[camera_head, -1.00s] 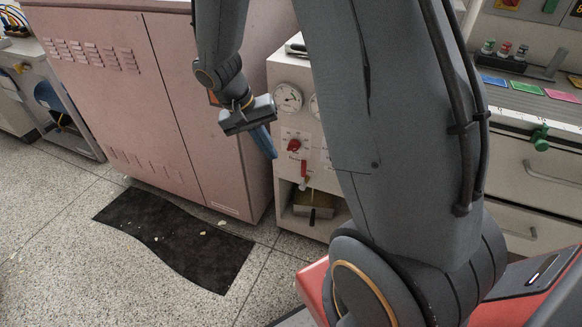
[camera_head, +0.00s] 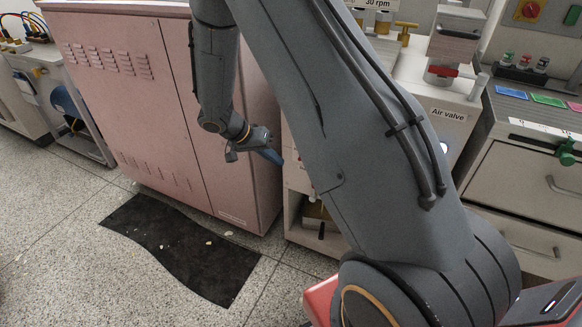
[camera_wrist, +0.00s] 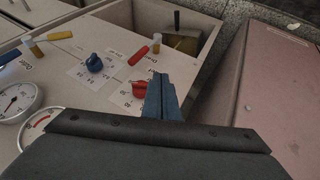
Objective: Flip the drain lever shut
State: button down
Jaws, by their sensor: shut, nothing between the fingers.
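In the wrist view, a red lever (camera_wrist: 138,56) with a pale and brass stub lies on the cream panel, near the open bay; the small label beside it seems to read "Drain". My gripper (camera_wrist: 162,97) is shut and empty. Its blue fingers reach over the panel beside the red knob, below the lever in the picture, and appear apart from the lever. In the head view my gripper (camera_head: 268,153) is at the panel's left edge, beside the pink cabinet. My arm hides most of the panel there.
A red knob (camera_wrist: 139,89) and a blue knob (camera_wrist: 95,63) sit close by. A yellow lever (camera_wrist: 60,36) and a gauge (camera_wrist: 17,101) are farther left. The pink cabinet (camera_head: 130,80) stands close on the left.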

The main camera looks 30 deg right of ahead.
jog(key=s+d+f+p, duration=0.1)
jog(key=s+d+f, duration=0.2)
jog(key=d+f, duration=0.4)
jog(key=shift+d+f+p, duration=0.2)
jog(key=shift+d+p, duration=0.1)
jog(key=shift+d, duration=0.55)
